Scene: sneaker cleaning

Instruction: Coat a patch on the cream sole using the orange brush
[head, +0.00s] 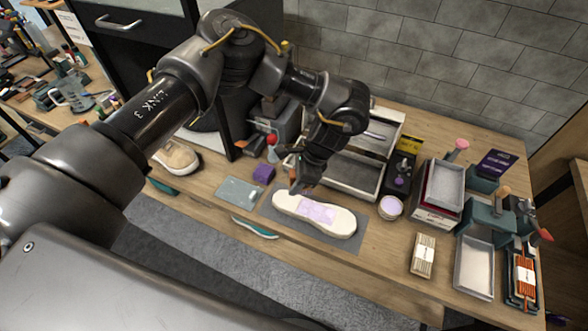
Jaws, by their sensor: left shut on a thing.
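The cream sole (343,224) lies flat on a grey mat (280,218) near the table's front edge. A pale lilac patch (316,211) shows on the middle of its upper face. My left gripper (302,184) points down just above the sole's far left part. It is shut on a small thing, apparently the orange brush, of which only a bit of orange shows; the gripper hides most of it. I cannot tell whether its tip touches the sole. My right gripper is not in view.
An open jar of lilac stuff (390,207) stands right of the sole. A purple block (263,174) and a glassy plate (239,191) lie to the left. Trays (474,266) crowd the right.

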